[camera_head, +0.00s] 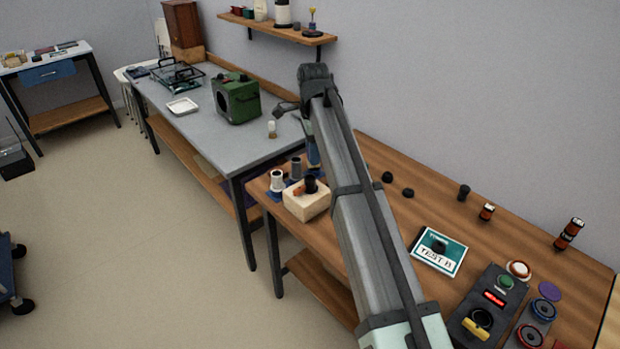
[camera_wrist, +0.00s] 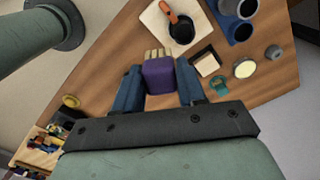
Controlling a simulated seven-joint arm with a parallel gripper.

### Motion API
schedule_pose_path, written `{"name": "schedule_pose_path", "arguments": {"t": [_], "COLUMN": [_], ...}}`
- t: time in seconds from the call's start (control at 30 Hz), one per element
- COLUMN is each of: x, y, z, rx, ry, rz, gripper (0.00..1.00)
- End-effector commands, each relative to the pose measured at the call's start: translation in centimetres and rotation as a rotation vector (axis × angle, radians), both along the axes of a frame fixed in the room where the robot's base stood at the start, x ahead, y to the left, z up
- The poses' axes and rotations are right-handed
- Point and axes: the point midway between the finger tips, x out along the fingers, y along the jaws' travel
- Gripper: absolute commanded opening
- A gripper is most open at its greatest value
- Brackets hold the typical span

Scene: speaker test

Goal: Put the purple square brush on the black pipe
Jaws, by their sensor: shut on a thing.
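The purple square brush (camera_wrist: 159,76) is between the two blue fingers of my gripper (camera_wrist: 161,84) in the wrist view, its pale bristles pointing away from the palm. In the head view the brush is hidden behind my arm; only a blue part of my gripper (camera_head: 313,152) shows. A black, open-topped cylinder (camera_wrist: 182,29), which looks like the black pipe, stands on a pale wooden block beyond the brush, apart from it. It also shows in the head view (camera_head: 310,184), with an orange piece beside it.
The pale wooden block (camera_head: 305,206) sits near the left end of the wooden bench (camera_head: 385,232). Two other cylinders, one white (camera_head: 277,180) and one grey (camera_head: 295,167), stand behind it on blue. A small open square box (camera_wrist: 207,65) and round pieces lie nearby.

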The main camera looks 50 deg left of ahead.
Motion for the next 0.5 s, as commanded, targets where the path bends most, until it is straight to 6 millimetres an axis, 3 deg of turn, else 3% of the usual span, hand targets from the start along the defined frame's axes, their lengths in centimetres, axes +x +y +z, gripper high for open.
{"name": "schedule_pose_path", "arguments": {"t": [0.03, 0.2, 0.5], "x": [0.7, 2.2, 2.2], "y": [1.5, 4.0, 3.8], "z": [0.7, 1.8, 1.9], "rx": [0.001, 0.000, 0.000], "ry": [0.000, 0.000, 0.000], "rz": [0.032, 0.194, 0.468], "gripper": [0.10, 0.10, 0.10]}}
